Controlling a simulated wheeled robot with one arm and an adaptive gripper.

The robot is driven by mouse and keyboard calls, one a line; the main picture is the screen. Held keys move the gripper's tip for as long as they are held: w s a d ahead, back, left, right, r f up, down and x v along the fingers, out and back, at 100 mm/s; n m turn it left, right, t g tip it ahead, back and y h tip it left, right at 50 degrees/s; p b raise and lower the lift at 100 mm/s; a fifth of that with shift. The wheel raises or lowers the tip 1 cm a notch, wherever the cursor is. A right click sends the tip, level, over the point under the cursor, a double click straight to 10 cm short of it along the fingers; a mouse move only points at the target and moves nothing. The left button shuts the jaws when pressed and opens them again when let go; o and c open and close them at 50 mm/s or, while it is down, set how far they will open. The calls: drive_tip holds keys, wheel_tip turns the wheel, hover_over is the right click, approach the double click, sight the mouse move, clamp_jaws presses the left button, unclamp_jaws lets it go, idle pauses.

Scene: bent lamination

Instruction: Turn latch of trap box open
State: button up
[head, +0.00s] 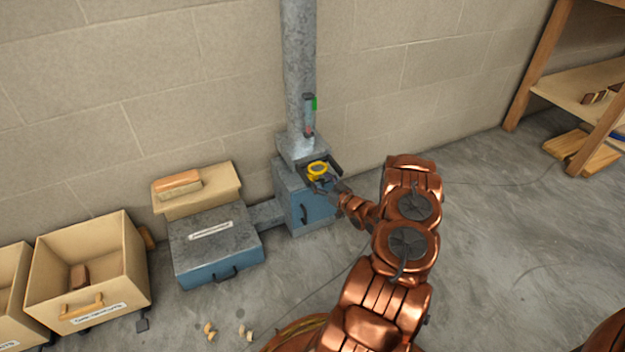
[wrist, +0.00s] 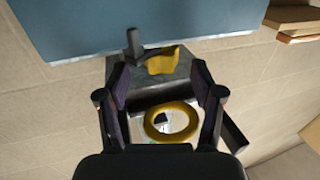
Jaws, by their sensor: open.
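The trap box (head: 311,211) is a blue-fronted grey box at the foot of a grey duct against the wall. A yellow ring (head: 317,169) shows at the top of the box by my gripper (head: 319,181). In the wrist view, my gripper (wrist: 160,80) is open. The yellow ring (wrist: 171,122) appears between its fingers, and a yellow tab (wrist: 163,60) beside a dark peg (wrist: 134,44) shows near the fingertips. I cannot tell which yellow part is the latch, or whether the fingers touch either.
A wooden bin (head: 88,268) is further left. A wooden shelf (head: 570,85) stands at the right. The floor between is mostly clear.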

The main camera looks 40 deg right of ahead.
drive_tip(key=shift+w, duration=1.4)
